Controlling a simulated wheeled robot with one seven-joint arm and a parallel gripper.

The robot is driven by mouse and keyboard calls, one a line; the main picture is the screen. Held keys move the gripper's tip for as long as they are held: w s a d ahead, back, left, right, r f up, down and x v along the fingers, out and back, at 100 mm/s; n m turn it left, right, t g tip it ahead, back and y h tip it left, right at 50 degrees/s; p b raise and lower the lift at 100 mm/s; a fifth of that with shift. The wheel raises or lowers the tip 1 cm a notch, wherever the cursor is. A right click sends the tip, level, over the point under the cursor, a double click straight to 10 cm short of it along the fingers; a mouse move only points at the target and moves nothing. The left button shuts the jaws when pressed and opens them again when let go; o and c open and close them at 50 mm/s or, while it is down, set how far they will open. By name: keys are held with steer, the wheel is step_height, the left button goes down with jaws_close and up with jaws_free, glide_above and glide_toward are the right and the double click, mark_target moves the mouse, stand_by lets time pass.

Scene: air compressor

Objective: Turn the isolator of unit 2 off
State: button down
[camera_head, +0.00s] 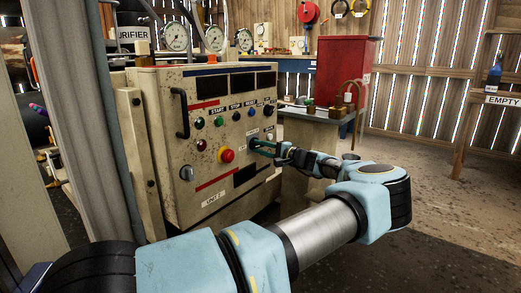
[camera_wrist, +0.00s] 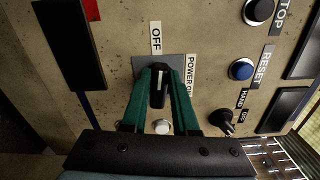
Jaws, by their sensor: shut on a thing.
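The grey-white control cabinet (camera_head: 160,150) with a "UNIT 2" label (camera_head: 214,199) stands left of centre in the head view. My gripper (camera_head: 262,147) reaches its front from the right. In the wrist view, the isolator (camera_wrist: 158,85) is a black knob with a white line on a grey plate (camera_wrist: 147,65). My gripper's green fingers (camera_wrist: 159,78) are shut on both sides of it. The knob's long axis points up the picture, toward the "OFF" label (camera_wrist: 156,38). The "POWER ON" label (camera_wrist: 190,76) is right of it. In the head view the gripper mostly hides the knob.
A red emergency button (camera_head: 227,155) and a row of push buttons sit on the same panel. In the wrist view, a blue RESET button (camera_wrist: 241,70) and a small selector (camera_wrist: 224,120) are near the right finger. A workbench (camera_head: 320,115) stands behind; open floor lies right.

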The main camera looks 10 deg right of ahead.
steer(key=shift+f+n, duration=0.2)
steer(key=shift+n, duration=0.4)
steer(key=shift+n+b, duration=0.3)
steer(key=c, duration=0.7)
jaws_free()
steer(key=p+v, duration=0.2)
steer(key=v, duration=0.8)
steer(key=shift+s+d+p, duration=0.25)
steer(key=shift+s+p, duration=0.1)
